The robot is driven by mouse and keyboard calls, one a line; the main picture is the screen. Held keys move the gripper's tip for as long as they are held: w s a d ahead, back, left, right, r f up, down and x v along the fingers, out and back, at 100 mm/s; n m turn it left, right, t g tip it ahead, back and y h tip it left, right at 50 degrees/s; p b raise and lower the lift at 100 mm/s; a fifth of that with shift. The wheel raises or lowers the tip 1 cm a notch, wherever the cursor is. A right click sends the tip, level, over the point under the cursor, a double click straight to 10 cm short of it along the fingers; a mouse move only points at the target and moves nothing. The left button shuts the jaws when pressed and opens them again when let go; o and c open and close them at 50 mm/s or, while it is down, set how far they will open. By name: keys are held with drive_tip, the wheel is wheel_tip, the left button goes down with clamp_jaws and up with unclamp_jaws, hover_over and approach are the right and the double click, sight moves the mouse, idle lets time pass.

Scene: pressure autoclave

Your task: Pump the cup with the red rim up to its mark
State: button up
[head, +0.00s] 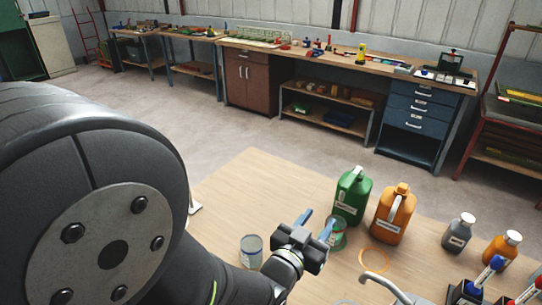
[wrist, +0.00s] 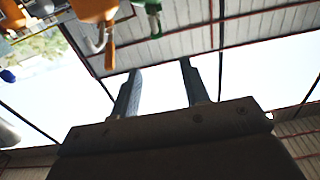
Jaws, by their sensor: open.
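My gripper (head: 318,218) is open and empty above the wooden table, with its two blue-grey fingers apart; they also show against bright sky in the wrist view (wrist: 160,67). A clear cup (head: 251,252) with a grey-blue rim stands left of my gripper. A greenish cup (head: 338,238) stands just behind and right of the gripper, partly hidden by it. I cannot make out a red rim on either cup. At the lower right are a blue-topped dispenser (head: 489,270) and a red-topped one (head: 532,291), cut off by the frame edge. No fill mark is readable.
A green jug (head: 352,196) and an orange jug (head: 392,214) stand close behind the gripper. An orange ring (head: 375,260) lies to its right, near a curved metal spout (head: 378,279). Grey (head: 458,232) and orange (head: 501,247) bottles stand farther right. The table's back left is clear.

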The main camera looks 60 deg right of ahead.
approach(355, 173)
drive_tip(key=d, duration=0.5)
drive_tip(key=shift+w+d+f, duration=0.15)
drive_tip(key=shift+w+d, duration=0.05)
clamp_jaws()
